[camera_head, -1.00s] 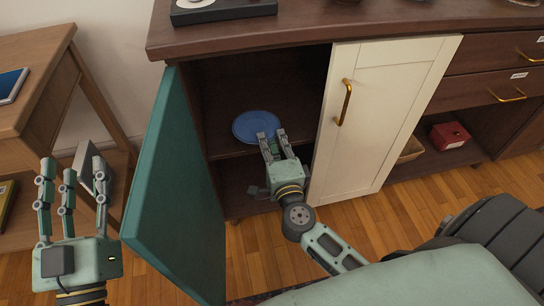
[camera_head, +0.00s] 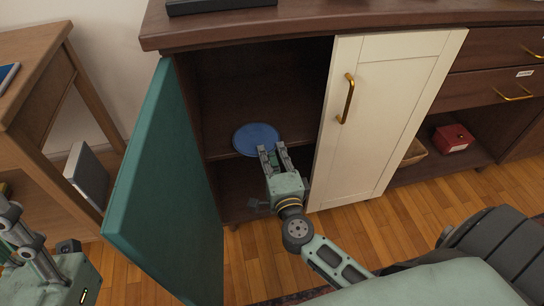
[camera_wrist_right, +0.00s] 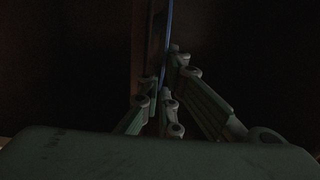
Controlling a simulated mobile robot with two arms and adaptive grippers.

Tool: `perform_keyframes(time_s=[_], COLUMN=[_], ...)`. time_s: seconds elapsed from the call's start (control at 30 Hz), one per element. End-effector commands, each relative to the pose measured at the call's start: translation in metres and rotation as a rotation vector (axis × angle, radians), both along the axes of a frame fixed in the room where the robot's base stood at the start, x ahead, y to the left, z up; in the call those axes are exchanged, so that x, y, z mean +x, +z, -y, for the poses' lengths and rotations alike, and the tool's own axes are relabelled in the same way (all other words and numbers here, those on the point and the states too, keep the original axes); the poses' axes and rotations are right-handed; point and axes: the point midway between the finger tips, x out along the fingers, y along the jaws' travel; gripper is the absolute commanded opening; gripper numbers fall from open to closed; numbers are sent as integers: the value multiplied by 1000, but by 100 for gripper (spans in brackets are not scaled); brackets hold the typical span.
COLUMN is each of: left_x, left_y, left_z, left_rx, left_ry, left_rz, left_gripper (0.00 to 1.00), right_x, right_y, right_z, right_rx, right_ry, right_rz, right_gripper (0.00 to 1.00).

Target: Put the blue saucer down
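The blue saucer (camera_head: 256,138) is inside the open left cabinet, level and close over the front of the shelf (camera_head: 222,152). I cannot tell whether it touches the shelf. My right gripper (camera_head: 271,150) reaches in from the front and is shut on the saucer's near rim. In the right wrist view the saucer shows edge-on as a thin blue line (camera_wrist_right: 168,35) between the fingers (camera_wrist_right: 164,85). My left gripper (camera_head: 38,240) is at the lower left, partly cut off by the picture edge, away from the saucer.
The green door (camera_head: 165,190) stands open left of my right arm. The cream door (camera_head: 385,120) is closed on the right. A red box (camera_head: 453,138) sits on a low shelf farther right. A wooden side table (camera_head: 55,100) stands at the left.

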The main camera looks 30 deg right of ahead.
Motion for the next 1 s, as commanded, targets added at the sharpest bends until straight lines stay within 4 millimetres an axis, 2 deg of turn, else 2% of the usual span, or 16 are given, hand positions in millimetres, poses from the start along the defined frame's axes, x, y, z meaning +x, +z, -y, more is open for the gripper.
perform_keyframes(time_s=[0.13,0.5,0.77,1.0], left_x=[-11,-13,-13,-13], left_y=[1,0,1,0], left_z=[-3,-3,-3,-3], left_rx=[-18,-19,-20,-19], left_ry=[-3,-3,-3,-3], left_rz=[53,60,61,59], left_gripper=[40,40,40,40], right_x=[0,0,0,0], right_y=[-3,-6,-6,-6], right_z=[0,0,0,0], right_rx=[1,1,1,1], right_ry=[0,-1,-1,-1], right_rz=[1,1,0,0], right_gripper=[0,0,23,23])
